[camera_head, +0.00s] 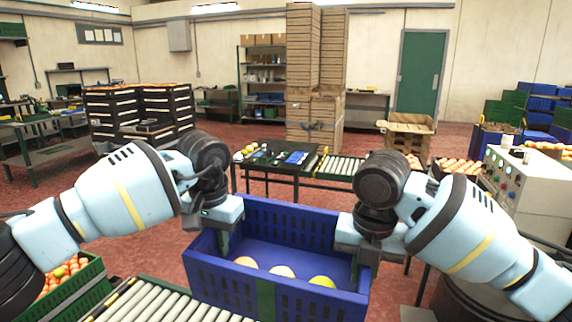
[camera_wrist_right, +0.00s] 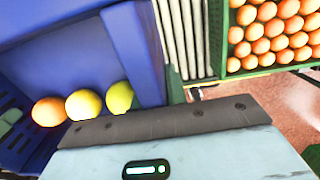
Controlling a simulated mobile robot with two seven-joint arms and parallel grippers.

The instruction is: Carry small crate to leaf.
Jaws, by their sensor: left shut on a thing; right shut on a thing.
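The blue crate (camera_head: 225,285) hangs in front of me, between my two arms, above the floor and roller conveyor. Three fruits lie in it along the near side: an orange one (camera_head: 246,262), a yellow one (camera_head: 282,271) and a yellow-green one (camera_head: 322,281). My left gripper (camera_head: 222,240) is shut on the crate's left wall. My right gripper (camera_head: 362,262) is shut on its right wall. The right wrist view shows the crate's blue wall (camera_wrist_right: 135,50) and the same fruits beside the gripper. I cannot tell which surface is the leaf.
A roller conveyor (camera_head: 165,303) runs below at the near left, beside a green crate of oranges (camera_head: 75,285). A dark table (camera_head: 280,165) with items and more rollers (camera_head: 335,168) stands beyond the crate. A control box (camera_head: 520,185) stands at right. Red floor is open at mid left.

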